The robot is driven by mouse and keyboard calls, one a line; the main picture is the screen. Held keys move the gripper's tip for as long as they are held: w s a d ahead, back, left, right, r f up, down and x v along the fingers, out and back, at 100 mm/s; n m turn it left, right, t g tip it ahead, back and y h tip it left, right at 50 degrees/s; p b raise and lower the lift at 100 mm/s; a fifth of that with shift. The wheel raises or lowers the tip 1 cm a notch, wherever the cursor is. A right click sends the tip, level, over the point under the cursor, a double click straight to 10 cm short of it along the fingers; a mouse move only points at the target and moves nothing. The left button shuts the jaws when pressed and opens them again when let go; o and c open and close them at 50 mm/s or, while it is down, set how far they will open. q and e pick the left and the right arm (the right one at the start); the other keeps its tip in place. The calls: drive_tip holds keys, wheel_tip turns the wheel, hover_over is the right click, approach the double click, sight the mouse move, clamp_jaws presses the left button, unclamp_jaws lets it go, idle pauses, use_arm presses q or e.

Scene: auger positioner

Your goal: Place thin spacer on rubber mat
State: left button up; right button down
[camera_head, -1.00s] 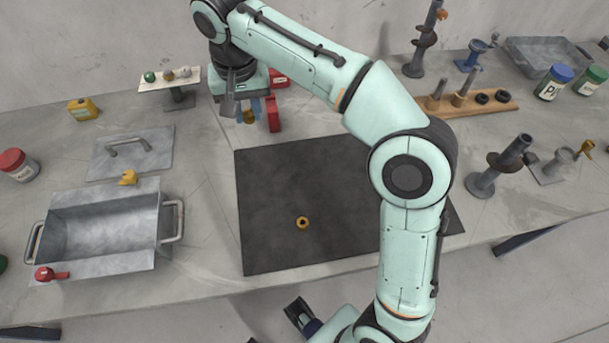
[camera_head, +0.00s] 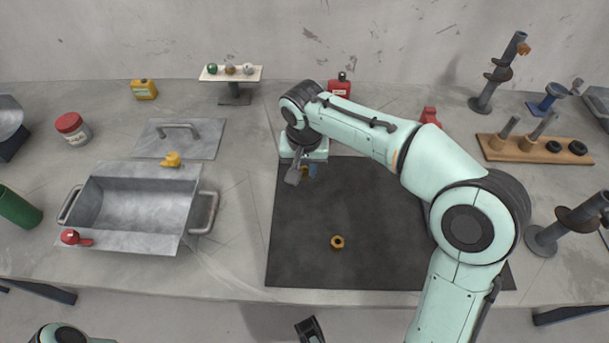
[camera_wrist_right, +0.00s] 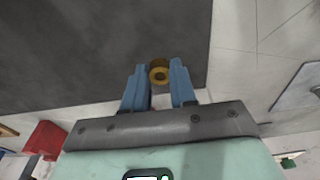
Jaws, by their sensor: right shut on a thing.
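The dark rubber mat (camera_head: 300,265) lies flat at the front middle of the bench. My right gripper (camera_head: 308,172) is over the mat's back left part. Its blue fingers (camera_wrist_right: 159,82) are shut on a brass ring (camera_wrist_right: 159,72), which looks like the thin spacer. In the right wrist view the ring shows between the fingertips, against the mat near its edge. Its height above the mat is hard to tell. Another brass ring (camera_head: 337,242) lies on the mat, right of and in front of the gripper.
A grey metal tray (camera_head: 95,240) and a flat lid (camera_head: 200,148) are left of the mat. A red can (camera_head: 340,88) stands behind it. A wooden peg board (camera_head: 515,152) is back right. My right arm hides the mat's right part.

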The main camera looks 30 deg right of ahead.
sight(304, 172)
drive_tip(key=shift+f, duration=1.6)
drive_tip(key=shift+b, duration=0.3)
drive_tip(key=shift+f, duration=0.2)
drive_tip(key=c, duration=0.9)
unclamp_jaws()
wheel_tip(304, 172, up, 12)
drive_tip(key=s+p, duration=0.1)
drive_tip(key=p, duration=0.2)
drive_tip(key=shift+s+a+r, duration=0.15)
drive_tip(key=shift+a+r, duration=0.05)
drive_tip(key=shift+a, duration=0.15)
